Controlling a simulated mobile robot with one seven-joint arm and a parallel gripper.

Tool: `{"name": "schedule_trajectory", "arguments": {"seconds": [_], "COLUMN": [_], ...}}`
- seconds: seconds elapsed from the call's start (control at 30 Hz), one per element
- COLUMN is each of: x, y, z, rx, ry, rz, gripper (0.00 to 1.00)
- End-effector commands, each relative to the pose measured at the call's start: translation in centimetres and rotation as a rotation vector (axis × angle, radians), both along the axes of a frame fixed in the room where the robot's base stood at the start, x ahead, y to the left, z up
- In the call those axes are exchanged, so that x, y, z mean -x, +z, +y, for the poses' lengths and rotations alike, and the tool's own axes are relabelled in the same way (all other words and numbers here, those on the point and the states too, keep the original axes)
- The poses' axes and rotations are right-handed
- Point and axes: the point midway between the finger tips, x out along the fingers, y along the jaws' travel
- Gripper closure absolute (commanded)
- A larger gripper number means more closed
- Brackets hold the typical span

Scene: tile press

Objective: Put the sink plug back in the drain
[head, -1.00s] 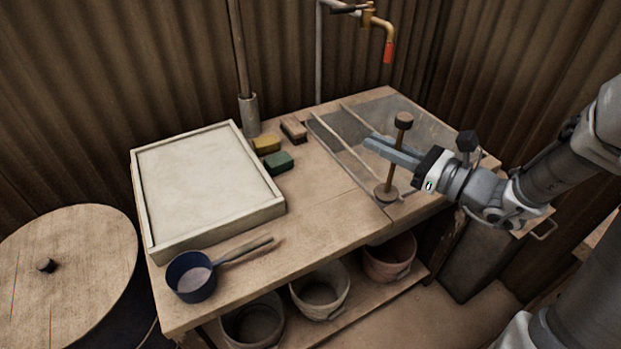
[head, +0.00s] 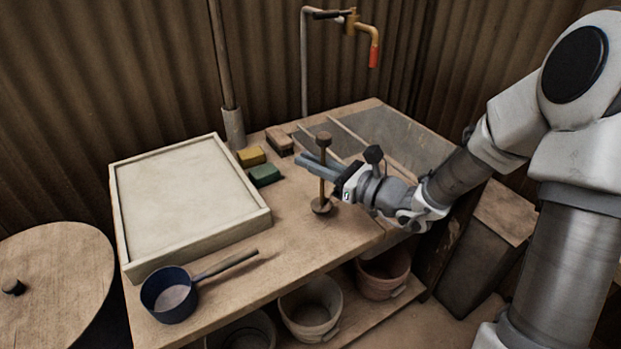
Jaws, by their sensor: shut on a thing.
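The sink plug (head: 322,190) is an upright rod with a dark round knob on top and a round disc at its foot. My gripper (head: 318,166) is shut on its rod, below the knob, reaching in from the right. The disc shows in front of the wooden worktop, left of the sink; I cannot tell whether it touches the wood. The sink (head: 405,135) is a grey basin at the back right of the bench, with light bars across it. My gripper and arm cover part of its front. The drain is not visible.
A gold tap (head: 366,28) with a red tip stands behind the bench. Yellow (head: 251,156), green (head: 265,175) and brown blocks lie left of the plug. A white-framed tray (head: 185,200) and a blue ladle (head: 170,293) are further left. Buckets (head: 311,307) stand below.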

Motion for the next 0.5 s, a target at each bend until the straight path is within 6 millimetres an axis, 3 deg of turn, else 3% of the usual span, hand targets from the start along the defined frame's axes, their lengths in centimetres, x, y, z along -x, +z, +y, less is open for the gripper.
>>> {"name": "schedule_trajectory", "arguments": {"seconds": [0.1, 0.2, 0.5], "x": [0.0, 0.0, 0.0], "y": [-2.3, -3.4, -3.4], "z": [0.0, 0.0, -0.1], "rx": [-0.002, -0.002, -0.001], "ry": [0.0, 0.0, 0.0], "rz": [0.003, 0.002, 0.0], "gripper": [1.0, 1.0, 1.0]}}
